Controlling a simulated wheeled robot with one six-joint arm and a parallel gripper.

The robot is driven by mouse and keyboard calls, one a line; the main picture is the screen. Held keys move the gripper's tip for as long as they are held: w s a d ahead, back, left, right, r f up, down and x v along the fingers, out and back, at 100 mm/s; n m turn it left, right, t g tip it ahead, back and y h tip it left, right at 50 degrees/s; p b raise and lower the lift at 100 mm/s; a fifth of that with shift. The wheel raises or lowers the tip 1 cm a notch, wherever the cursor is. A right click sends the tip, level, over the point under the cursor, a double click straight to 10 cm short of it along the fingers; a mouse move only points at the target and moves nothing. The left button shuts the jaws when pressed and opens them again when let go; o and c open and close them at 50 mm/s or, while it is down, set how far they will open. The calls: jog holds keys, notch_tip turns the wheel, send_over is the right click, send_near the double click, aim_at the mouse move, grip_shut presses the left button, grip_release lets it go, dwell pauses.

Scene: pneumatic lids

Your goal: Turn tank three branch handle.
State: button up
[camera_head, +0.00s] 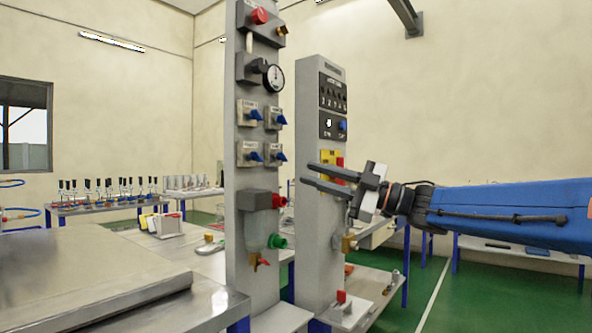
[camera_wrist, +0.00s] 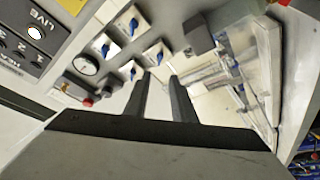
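Four-way sets of small blue handles on pale plates sit on the left grey column: upper left handle (camera_head: 254,114), upper right handle (camera_head: 279,119), lower left handle (camera_head: 254,156) and lower right handle (camera_head: 280,156). Their labels are too small to read, so I cannot tell which is tank three. The handles also show in the wrist view, one being the nearest blue handle (camera_wrist: 159,56). My gripper (camera_head: 309,174) is open and empty, its fingers pointing left toward the column. In the wrist view my gripper (camera_wrist: 160,80) has its fingertips below the handle plates, apparently touching nothing.
A round gauge (camera_head: 273,78) and red knob (camera_head: 260,16) sit above the handles. A second grey column (camera_head: 312,230) with a black panel (camera_head: 333,93) stands beside my gripper. A metal bench (camera_head: 90,270) lies left.

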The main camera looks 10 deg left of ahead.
jog(key=shift+v, duration=1.65)
jog(key=w+d+f+m+t+h, duration=0.25)
jog(key=d+m+t+h, duration=0.25)
jog(key=d+m+t, duration=0.3)
jog(key=w+d+f+m+t+h, duration=0.1)
jog(key=w+d+m+t+h, duration=0.3)
jog(key=d+t, duration=0.4)
jog(key=s+d+f+m+g+h, duration=0.1)
jog(key=s+d+f+m+h, duration=0.25)
jog(key=d+f+h, duration=0.35)
jog(key=s+d+f+m+g+h, duration=0.1)
jog(key=s+d+f+m+h, duration=0.15)
jog(key=d+f+m, duration=0.4)
jog(key=s+d+f+m+g, duration=0.1)
jog(key=s+d+f+g, duration=0.2)
jog(key=s+f, duration=0.6)
jog(key=s+d+f+m+g+h, duration=0.1)
jog(key=s+d+f+m+g, duration=0.1)
jog(key=s+f, duration=0.7)
jog(key=s+d+f+m+g+h, duration=0.1)
jog(key=s+d+f+g, duration=0.3)
jog(key=s+f, duration=0.6)
jog(key=shift+s+g, duration=0.7)
jog(key=shift+g, duration=0.5)
